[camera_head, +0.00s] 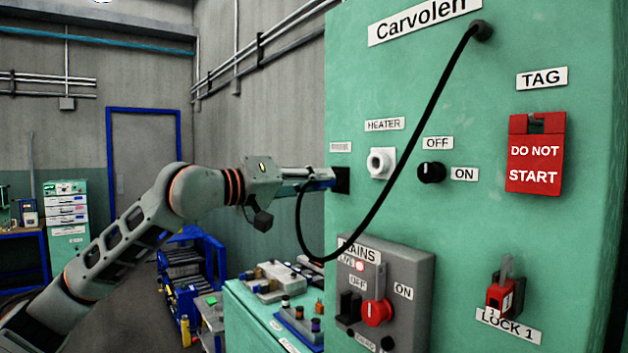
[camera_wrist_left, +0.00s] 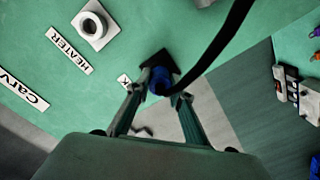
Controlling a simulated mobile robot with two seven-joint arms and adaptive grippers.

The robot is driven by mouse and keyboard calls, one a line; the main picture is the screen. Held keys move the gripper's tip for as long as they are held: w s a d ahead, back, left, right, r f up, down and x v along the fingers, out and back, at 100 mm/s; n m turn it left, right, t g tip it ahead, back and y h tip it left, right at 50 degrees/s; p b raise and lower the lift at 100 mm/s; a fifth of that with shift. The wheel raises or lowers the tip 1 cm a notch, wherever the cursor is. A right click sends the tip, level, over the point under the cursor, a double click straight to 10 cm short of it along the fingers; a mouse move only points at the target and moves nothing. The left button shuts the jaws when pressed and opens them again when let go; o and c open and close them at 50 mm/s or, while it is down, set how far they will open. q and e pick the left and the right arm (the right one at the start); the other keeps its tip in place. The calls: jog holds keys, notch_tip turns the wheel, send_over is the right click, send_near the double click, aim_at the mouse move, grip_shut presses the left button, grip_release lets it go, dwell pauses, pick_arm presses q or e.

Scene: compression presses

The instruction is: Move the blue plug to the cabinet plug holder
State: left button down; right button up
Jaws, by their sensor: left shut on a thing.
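My left gripper (camera_head: 312,181) reaches in from the left and is shut on the blue plug (camera_head: 325,184). The plug's front end meets a dark square holder (camera_head: 342,180) on the green cabinet (camera_head: 470,250); how deep it sits cannot be told. In the left wrist view the blue plug (camera_wrist_left: 160,84) is between the two fingertips (camera_wrist_left: 160,93), right at the dark holder (camera_wrist_left: 155,62). A black cable (camera_head: 425,110) hangs in a loop from the cabinet top to the plug. A white round HEATER socket (camera_head: 381,163) is right of the holder and empty. My right gripper is not in view.
The cabinet also bears a black OFF/ON knob (camera_head: 431,173), a red DO NOT START tag (camera_head: 536,153), a grey MAINS box (camera_head: 400,280) and a red lock (camera_head: 500,298). A green bench (camera_head: 250,312) with small parts stands below left. The cable loop hangs below my gripper.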

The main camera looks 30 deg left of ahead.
pick_arm(q)
jog(key=c, duration=1.7)
grip_release()
jog(key=shift+w, duration=0.15)
jog(key=shift+v, duration=6)
